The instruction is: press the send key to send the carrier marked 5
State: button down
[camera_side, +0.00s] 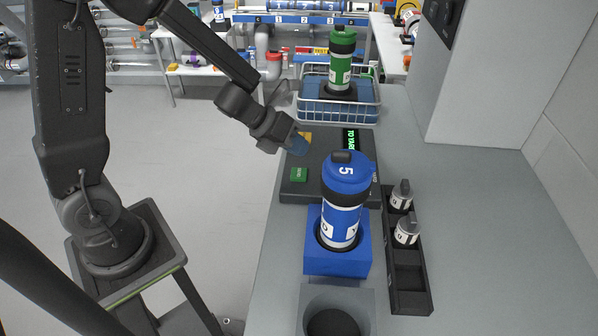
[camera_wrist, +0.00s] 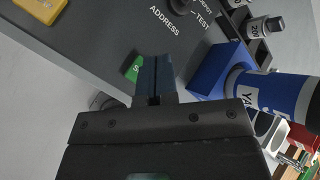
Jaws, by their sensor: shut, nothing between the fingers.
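The carrier marked 5 (camera_side: 344,178) is blue with a white band and stands upright in a blue square holder (camera_side: 322,262) on the bench. The green key (camera_side: 299,174) sits on the dark control panel (camera_side: 321,187), left of the carrier. In the wrist view the green key (camera_wrist: 133,68) shows just left of my fingers, partly hidden by them, with a letter S visible. My gripper (camera_side: 299,146) is shut and empty above the panel, between the green key and a yellow key (camera_side: 305,136). The shut fingers (camera_wrist: 154,72) also show in the wrist view.
A lit display (camera_side: 351,139) reads "TO YARD". The address dial (camera_wrist: 178,10) is on the panel. A green carrier (camera_side: 342,55) stands at a wire basket (camera_side: 312,111) behind. A black rack (camera_side: 409,302) with small marked pieces lies right. An open grey socket (camera_side: 361,297) is in front.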

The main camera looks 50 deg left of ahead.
aim_at(298, 171)
jog(key=shift+f, duration=1.7)
jog(key=shift+f, duration=0.1)
dwell(0.7)
jog(key=shift+f, duration=0.3)
